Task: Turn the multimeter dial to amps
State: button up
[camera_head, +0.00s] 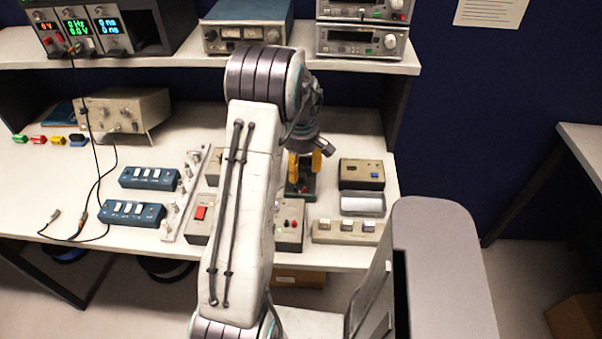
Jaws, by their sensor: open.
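My gripper (305,172) shows just right of my upper arm, with two yellow fingers spread apart and pointing down. It is over a small dark device (301,188) on the bench; the fingers and arm hide much of it, and I cannot tell whether they touch it. A unit with lit displays (85,31) reading "0 V", "0 Hz" and "0 ns" stands on the shelf at the upper left, with dark leads hanging from it. I cannot tell for sure which thing is the multimeter, and no dial marking is legible.
More instruments stand on the shelf (190,55). My arm blocks the bench middle.

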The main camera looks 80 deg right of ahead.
aim_at(301, 174)
jog(key=shift+f, duration=1.5)
jog(key=shift+c, duration=0.4)
grip_shut()
